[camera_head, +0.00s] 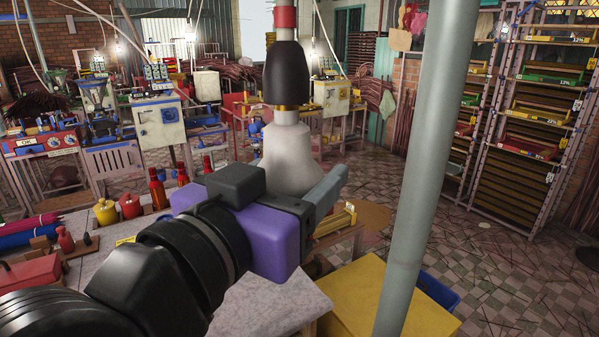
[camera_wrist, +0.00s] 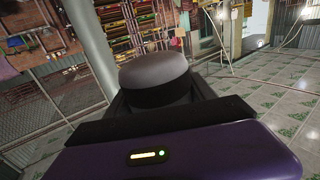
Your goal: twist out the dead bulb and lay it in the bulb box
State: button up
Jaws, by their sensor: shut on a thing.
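The bulb (camera_head: 288,155) is a pale grey, flared shape with a narrow neck. It hangs upright under a black lamp socket (camera_head: 287,75), with a brass-coloured collar (camera_head: 287,107) between them. I see no clear gap at the collar. My gripper (camera_head: 302,186) is shut on the bulb's lower part from the front; one grey finger shows on the right side. In the wrist view, a grey rounded dome (camera_wrist: 155,69) with a dark lower band, likely the bulb, sits between the jaws (camera_wrist: 160,95). I cannot make out which thing is the bulb box.
A grey pole (camera_head: 424,160) stands close on the right. A yellow panel (camera_head: 375,295) and a blue bin (camera_head: 437,290) lie below.

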jog(key=shift+f, duration=0.15)
dwell(0.4)
jog(key=shift+f+b, duration=2.05)
jog(key=shift+f, duration=0.35)
